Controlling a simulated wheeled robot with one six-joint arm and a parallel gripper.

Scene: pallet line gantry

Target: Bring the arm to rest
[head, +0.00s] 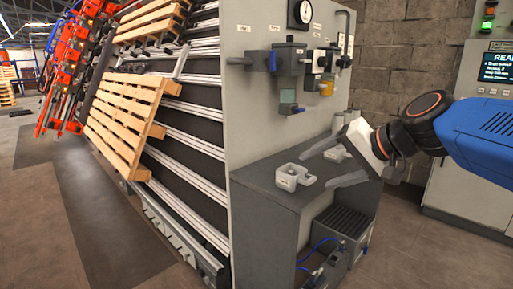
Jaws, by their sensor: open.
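My gripper (334,164) shows at the right in the head view, at the end of my blue arm (480,135). Another pale part (337,154) shows between and behind the fingers, partly hidden.
A grey panel (255,110) with a gauge (304,12) and small fixtures (288,60) stands behind the bench. Wooden pallets (125,115) lean on the sloped rack at left. A control cabinet (455,185) stands at right. Open floor (400,255) lies in front of it.

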